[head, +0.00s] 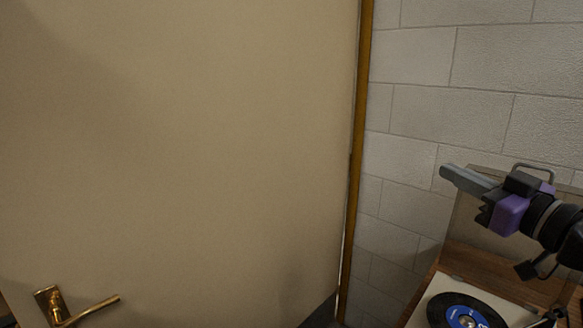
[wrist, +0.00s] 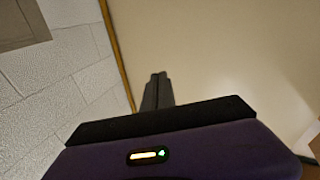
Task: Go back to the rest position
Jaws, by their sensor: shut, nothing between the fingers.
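My gripper (head: 462,180) is at the right of the head view, with its grey fingers pointing left towards the door. It is raised above and in front of a record player. In the wrist view my gripper (wrist: 158,76) shows its two dark fingers together, shut and empty. The fingers touch nothing that I can see. The rest of my arm runs out of the head view at the right edge.
A beige door (head: 190,150) with a brass handle (head: 85,310) fills the left. A white block wall (head: 430,110) stands right of its wooden frame (head: 357,150). A record player (head: 420,315) with a black record (head: 462,312) sits below my arm.

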